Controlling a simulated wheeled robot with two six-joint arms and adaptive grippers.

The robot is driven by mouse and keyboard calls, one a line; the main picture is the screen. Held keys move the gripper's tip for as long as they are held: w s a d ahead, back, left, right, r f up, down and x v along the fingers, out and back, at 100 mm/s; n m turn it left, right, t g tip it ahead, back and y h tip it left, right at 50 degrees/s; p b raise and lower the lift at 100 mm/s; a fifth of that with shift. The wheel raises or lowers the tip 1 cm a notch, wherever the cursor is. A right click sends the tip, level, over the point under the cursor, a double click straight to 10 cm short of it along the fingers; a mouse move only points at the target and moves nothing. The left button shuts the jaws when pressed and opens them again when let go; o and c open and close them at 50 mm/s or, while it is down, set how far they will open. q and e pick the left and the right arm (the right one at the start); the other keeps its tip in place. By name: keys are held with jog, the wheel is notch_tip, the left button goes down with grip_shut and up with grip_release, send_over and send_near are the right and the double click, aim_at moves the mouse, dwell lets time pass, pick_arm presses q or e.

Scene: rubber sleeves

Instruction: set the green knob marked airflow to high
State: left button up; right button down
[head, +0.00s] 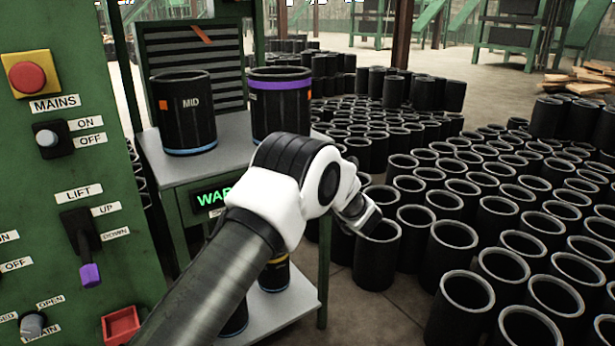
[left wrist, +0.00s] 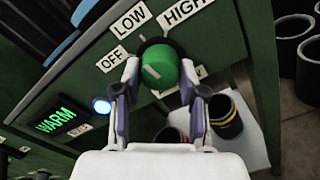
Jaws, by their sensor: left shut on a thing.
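The green knob (left wrist: 160,69) sits on a dark round base on a green panel in the left wrist view. Labels OFF (left wrist: 112,60), LOW (left wrist: 130,19) and HIGH (left wrist: 186,9) lie around it. A pale mark shows on the knob's face, but I cannot tell surely which label it points at. Another label behind the fingers is mostly covered. My left gripper (left wrist: 159,88) is shut on the knob, one finger on each side. My right gripper is not in view.
A green WARM display (left wrist: 60,119) and a lit button (left wrist: 102,105) are left of the knob. A MID sleeve (head: 185,115) and a purple-banded sleeve (head: 281,105) stand on the cart top (head: 225,143). A green control panel (head: 80,170) is at left. Many black sleeves crowd the floor.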

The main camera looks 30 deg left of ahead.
pick_arm(q)
jog(key=m+p, duration=0.2)
jog(key=m, duration=0.3)
jog(key=m+p, duration=0.3)
jog(key=m, duration=0.2)
jog(key=shift+r+m+p, duration=0.2)
jog(key=shift+m+p, duration=0.1)
dwell(0.4)
jog(key=o, duration=1.2)
jog(key=shift+f, duration=0.1)
jog(key=shift+c, duration=0.2)
jog(key=v, duration=1.2)
